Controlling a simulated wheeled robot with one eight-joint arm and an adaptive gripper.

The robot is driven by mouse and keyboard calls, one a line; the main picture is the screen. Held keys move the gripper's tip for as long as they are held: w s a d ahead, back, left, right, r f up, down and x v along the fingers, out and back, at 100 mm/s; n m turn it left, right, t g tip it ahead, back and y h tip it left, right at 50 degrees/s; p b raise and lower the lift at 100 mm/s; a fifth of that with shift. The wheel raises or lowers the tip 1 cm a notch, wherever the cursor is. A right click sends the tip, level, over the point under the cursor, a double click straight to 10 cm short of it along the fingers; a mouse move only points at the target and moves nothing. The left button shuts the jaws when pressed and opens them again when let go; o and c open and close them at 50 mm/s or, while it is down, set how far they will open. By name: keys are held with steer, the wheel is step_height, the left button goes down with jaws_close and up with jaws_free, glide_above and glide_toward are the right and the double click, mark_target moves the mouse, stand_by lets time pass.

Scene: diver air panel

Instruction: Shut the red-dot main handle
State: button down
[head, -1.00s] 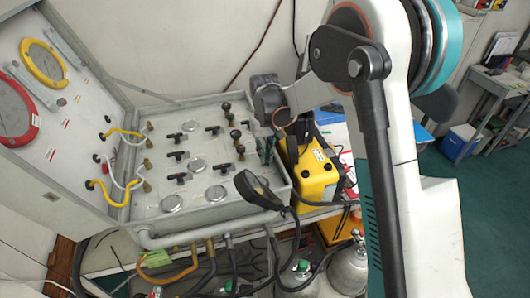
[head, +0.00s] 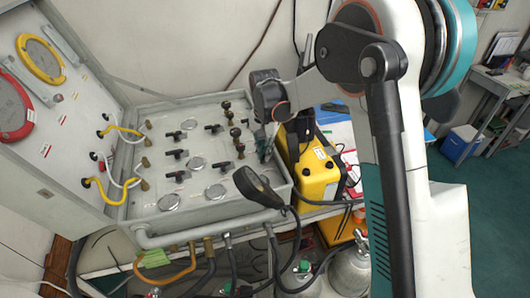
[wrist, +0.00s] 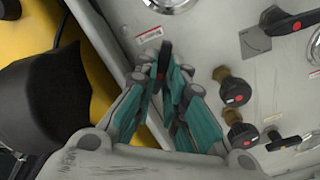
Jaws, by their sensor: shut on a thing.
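The panel (head: 160,207) is a grey case with its lid open at the left.
Brown-and-black knobs (wrist: 235,92) and a black lever (wrist: 296,25) lie to the right in the wrist view. A yellow case (head: 318,180) stands close by the panel's right side. A black oval piece on a cable (head: 255,186) hangs over the front edge.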

steer(key=m+b, duration=0.1)
steer(key=m, duration=0.4)
steer(key=shift+m, duration=0.3)
steer(key=m, duration=0.4)
steer(key=shift+w+m+b, duration=0.1)
steer(key=shift+m+b, duration=0.25)
steer(key=shift+m, duration=0.05)
steer(key=c, duration=1.9)
jaws_free()
steer(key=shift+a, duration=0.1)
steer(key=shift+r, duration=0.1)
step_height(320, 180, up, 12)
steer(key=shift+f, duration=0.1)
